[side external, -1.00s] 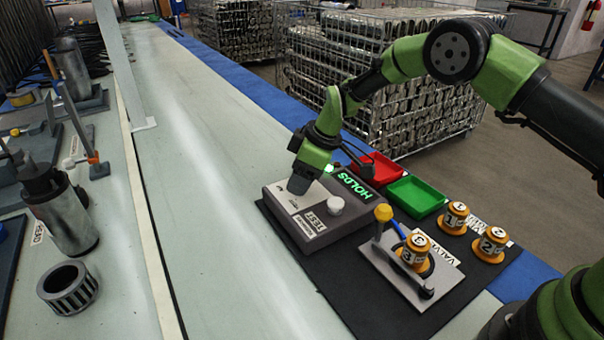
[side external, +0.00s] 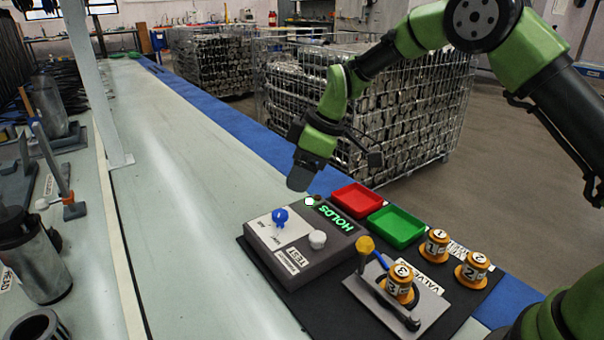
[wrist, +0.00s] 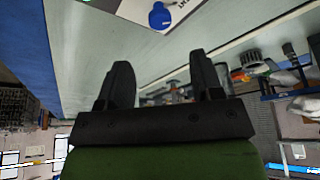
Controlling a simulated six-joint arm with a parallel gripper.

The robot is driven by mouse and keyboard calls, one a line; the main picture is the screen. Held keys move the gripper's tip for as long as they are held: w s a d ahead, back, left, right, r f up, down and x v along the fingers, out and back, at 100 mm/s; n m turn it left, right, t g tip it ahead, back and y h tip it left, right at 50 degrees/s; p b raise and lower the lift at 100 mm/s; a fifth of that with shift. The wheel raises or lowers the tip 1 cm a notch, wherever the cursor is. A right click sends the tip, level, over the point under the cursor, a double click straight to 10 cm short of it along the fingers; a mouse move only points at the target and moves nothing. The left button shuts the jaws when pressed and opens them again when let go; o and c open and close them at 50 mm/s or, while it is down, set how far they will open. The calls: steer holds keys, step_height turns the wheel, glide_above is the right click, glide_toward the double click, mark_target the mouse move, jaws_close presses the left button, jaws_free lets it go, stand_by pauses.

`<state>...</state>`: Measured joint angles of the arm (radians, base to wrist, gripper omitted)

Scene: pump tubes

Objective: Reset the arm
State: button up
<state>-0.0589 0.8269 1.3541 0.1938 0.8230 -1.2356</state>
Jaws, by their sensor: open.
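My gripper (side external: 300,182) hangs in the air above and behind the grey test box (side external: 290,268), clear of it. In the wrist view my gripper (wrist: 165,85) has its two dark fingers apart with nothing between them. The test box has a blue knob (side external: 280,217), a white knob (side external: 317,239) and a lit green "HOLDS" sign (side external: 334,217). The blue knob also shows in the wrist view (wrist: 159,16). Valve 3 (side external: 400,283) sits on the grey valve plate (side external: 430,310), beside a yellow-tipped lever (side external: 365,246).
A red tray (side external: 357,199) and a green tray (side external: 396,226) stand empty behind the box. Valves 1 (side external: 435,246) and 2 (side external: 472,270) stand on the black mat (side external: 345,317). Wire cages (side external: 420,120) stand behind the bench.

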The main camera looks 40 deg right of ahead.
steer(key=s+d+r+m+t, duration=0.25)
steer(key=s+r+m, duration=0.35)
steer(key=s+r, duration=0.8)
steer(key=s+d+r+m+t+h, duration=0.1)
steer(key=s+m, duration=0.6)
steer(key=s, duration=0.7)
steer(key=shift+s+d+r+t, duration=0.2)
steer(key=shift+s+d+t, duration=0.15)
